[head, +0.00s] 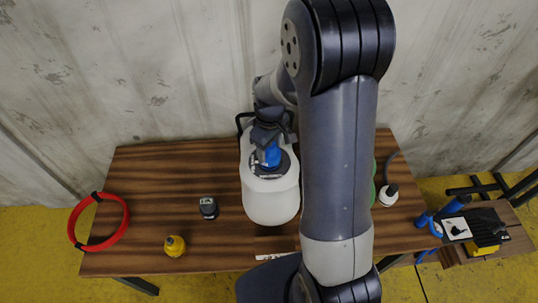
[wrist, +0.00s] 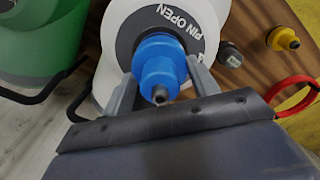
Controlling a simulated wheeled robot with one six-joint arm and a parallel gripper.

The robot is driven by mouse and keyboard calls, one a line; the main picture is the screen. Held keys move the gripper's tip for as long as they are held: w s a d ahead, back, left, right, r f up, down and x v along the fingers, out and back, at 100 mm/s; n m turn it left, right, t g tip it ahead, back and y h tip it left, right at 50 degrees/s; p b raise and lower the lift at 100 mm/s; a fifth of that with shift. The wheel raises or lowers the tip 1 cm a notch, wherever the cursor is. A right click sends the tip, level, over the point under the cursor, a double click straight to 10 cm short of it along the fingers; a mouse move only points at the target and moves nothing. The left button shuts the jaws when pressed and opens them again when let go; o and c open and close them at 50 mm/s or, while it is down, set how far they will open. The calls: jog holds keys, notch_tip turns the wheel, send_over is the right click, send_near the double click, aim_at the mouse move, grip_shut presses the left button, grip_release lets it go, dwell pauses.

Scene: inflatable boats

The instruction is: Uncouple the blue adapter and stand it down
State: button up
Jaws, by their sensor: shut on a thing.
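The blue adapter (wrist: 160,65) sits in the middle of the dark round disc (wrist: 200,33), which is lettered "PIN OPEN", on a white rounded container (head: 270,203). In the head view the blue adapter (head: 270,155) shows just under my gripper (head: 268,142). In the wrist view my gripper (wrist: 160,88) is shut on the adapter, one finger on each side. The adapter's dark nozzle tip points toward the wrist camera. Whether the adapter is still coupled to the disc underneath cannot be told, since its base is hidden.
On the wooden table (head: 140,190) are a red hose ring (head: 122,222), a yellow fitting (head: 174,246) and a dark grey fitting (head: 208,207). A green container (wrist: 38,40) stands beside the white one. A blue pump (head: 440,215) is at right. Bare tabletop lies left of the white container.

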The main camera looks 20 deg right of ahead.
jog(key=n, duration=0.2)
jog(key=shift+s+f+n, duration=0.3)
jog(key=shift+f, duration=0.1)
jog(key=shift+w+r+p, duration=0.15)
jog(key=shift+r+p, duration=0.25)
jog(key=shift+r, duration=0.1)
jog(key=shift+r, duration=0.4)
jog(key=shift+w+r, duration=0.1)
dwell(0.3)
jog(key=shift+r+p, duration=1.95)
jog(key=shift+r, duration=0.4)
